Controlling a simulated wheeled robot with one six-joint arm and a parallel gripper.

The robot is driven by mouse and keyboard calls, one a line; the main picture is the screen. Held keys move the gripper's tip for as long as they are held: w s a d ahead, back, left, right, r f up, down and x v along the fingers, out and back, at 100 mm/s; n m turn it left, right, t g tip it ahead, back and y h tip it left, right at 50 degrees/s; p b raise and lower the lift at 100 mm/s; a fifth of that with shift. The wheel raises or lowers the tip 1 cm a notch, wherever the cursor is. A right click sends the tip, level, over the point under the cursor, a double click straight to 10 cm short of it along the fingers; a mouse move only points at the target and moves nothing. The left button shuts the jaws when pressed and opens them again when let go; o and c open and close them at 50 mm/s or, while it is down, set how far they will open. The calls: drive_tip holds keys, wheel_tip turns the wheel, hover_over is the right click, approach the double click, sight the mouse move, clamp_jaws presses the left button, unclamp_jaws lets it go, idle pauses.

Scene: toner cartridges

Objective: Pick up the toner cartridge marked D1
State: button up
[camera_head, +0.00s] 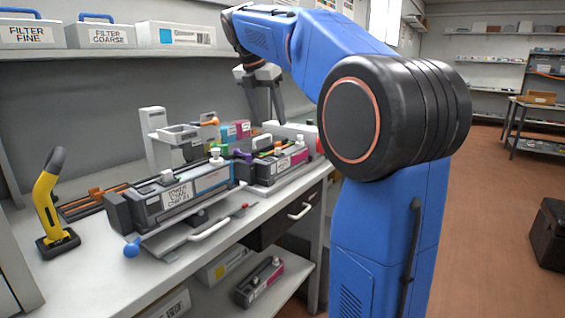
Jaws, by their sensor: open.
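A grey and black toner cartridge (135,211) with a cyan stripe lies on the bench in a grey cradle. Its white label (178,194) has small print that I cannot read surely, so I cannot confirm D1. A second cartridge (262,176) with a magenta stripe lies behind it to the right. A third, also with a magenta mark (259,283), lies on the lower shelf. My gripper (268,119) points down above the back of the bench, behind the second cartridge in the picture. Its fingers are apart, with nothing seen between them.
A grey upright fixture (153,140) and several small coloured boxes (235,131) stand at the back. A yellow and black handheld tool (47,205) stands at the left. A blue-knobbed lever (132,248) sticks out in front of the cradle. A shelf with filter boxes (99,37) hangs above.

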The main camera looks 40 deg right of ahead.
sight(283, 157)
drive_tip(key=x, duration=1.2)
drive_tip(key=shift+f, duration=0.1)
drive_tip(key=shift+x, duration=2.55)
drive_tip(key=shift+d, duration=0.15)
drive_tip(key=c, duration=1.4)
drive_tip(key=shift+o, duration=0.2)
